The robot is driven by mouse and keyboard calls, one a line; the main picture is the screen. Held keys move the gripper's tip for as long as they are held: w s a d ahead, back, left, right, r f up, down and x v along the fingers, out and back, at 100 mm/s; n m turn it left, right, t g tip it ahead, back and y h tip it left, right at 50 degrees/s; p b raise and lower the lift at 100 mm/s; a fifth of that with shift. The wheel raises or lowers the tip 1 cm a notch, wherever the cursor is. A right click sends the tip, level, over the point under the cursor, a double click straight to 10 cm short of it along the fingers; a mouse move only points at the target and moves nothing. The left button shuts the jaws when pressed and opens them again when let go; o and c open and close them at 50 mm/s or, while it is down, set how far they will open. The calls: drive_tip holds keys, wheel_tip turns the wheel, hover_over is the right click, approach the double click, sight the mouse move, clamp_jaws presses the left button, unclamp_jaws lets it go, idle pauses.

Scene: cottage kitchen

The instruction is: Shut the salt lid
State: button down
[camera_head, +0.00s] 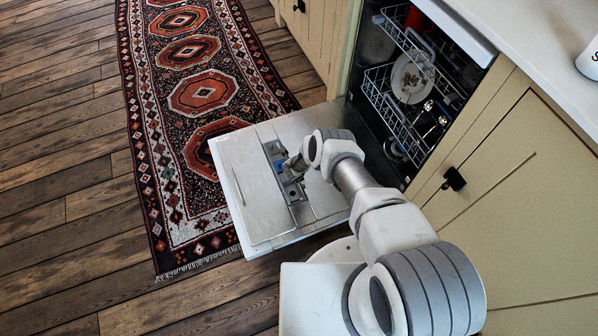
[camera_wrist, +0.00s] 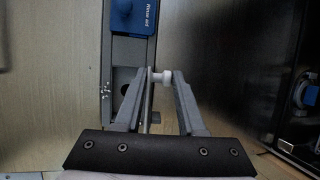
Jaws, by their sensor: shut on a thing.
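My gripper (camera_head: 293,170) is over the dispenser strip on the lowered dishwasher door. A thin grey bar runs below the knob between the fingers. Left of the fingers is an open recess (camera_wrist: 123,106) with a dark round hole. Beyond it is a blue lid (camera_wrist: 134,16) marked "Rinse aid", lying flat. I cannot make out a lid marked salt. The fingers hide part of the strip.
The dishwasher door (camera_head: 250,210) lies open, its inner face up. Racks (camera_head: 392,95) with a plate (camera_head: 409,80) stand inside. A white pot (camera_head: 592,62) with a letter S is on the counter. A patterned rug (camera_head: 190,100) lies beyond the door.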

drive_tip(key=a+t+h+b, duration=0.1)
drive_tip(key=b, duration=0.1)
drive_tip(key=s+a+f+n+h+b, duration=0.1)
drive_tip(key=h+b, duration=0.1)
drive_tip(key=b, duration=0.1)
drive_tip(key=shift+a+f+t+h, duration=0.15)
drive_tip(key=shift+t+h, duration=0.15)
drive_tip(key=shift+t, duration=0.1)
drive_tip(key=shift+s+a+f+n+t+h+b, duration=0.15)
drive_tip(key=shift+a+t+h+b, duration=0.2)
drive_tip(key=shift+h+b, duration=0.4)
drive_tip(key=shift+s+a+n+t+h+b, duration=0.15)
drive_tip(key=shift+a+t+h+b, duration=0.2)
drive_tip(key=shift+h+b, duration=0.4)
drive_tip(key=c, duration=0.6)
unclamp_jaws()
drive_tip(key=p+v, duration=0.6)
drive_tip(key=v, duration=1.1)
drive_tip(key=shift+s+a, duration=0.15)
